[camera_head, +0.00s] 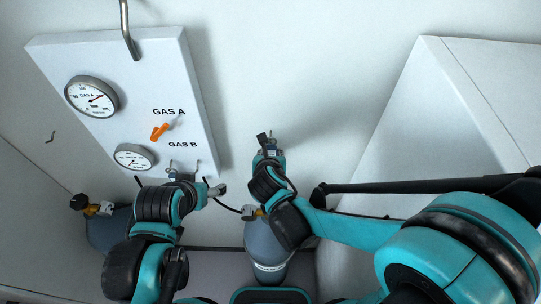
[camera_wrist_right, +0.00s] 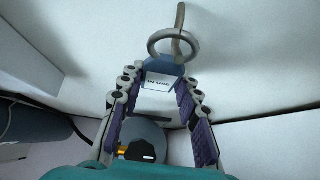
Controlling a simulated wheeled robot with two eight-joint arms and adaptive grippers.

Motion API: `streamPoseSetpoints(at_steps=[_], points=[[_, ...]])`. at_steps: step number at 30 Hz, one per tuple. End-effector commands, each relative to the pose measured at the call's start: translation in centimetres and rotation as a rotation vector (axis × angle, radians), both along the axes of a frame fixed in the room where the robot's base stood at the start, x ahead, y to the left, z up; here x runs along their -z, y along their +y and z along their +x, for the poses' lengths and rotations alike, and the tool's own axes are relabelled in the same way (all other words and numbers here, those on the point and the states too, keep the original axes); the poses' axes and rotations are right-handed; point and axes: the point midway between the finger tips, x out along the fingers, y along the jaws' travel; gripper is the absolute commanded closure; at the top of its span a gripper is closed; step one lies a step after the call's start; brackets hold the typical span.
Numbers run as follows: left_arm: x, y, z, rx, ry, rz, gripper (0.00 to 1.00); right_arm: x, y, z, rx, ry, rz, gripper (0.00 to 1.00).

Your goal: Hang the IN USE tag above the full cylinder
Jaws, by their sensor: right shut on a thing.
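The IN USE tag (camera_wrist_right: 160,84) is a white card in a blue holder with a metal ring (camera_wrist_right: 173,43) on top. My right gripper (camera_head: 264,143) is shut on the tag, with a finger on each side of it. It is at the wall above the right cylinder (camera_head: 268,247). A bent metal hook (camera_wrist_right: 180,18) overlaps the ring in the wrist view; I cannot tell if it passes through. The hook also shows in the head view (camera_head: 271,134). My left gripper (camera_head: 214,189) is below the gauge panel, its jaws unclear.
The gauge panel (camera_head: 100,55) carries two gauges and an orange handle (camera_head: 159,132) between GAS A and GAS B. Another cylinder (camera_head: 103,230) stands at left, with a small empty hook (camera_head: 50,137) above it. A white cabinet (camera_head: 420,120) stands at right.

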Motion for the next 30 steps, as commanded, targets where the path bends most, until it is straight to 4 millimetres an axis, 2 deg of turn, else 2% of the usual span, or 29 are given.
streamPoseSetpoints(at_steps=[30], points=[[0.76, 0.00, 0.00, 0.000, 0.000, 0.000, 0.23, 0.58, 0.00, 0.00, 0.001, 0.001, 0.001, 1.00]])
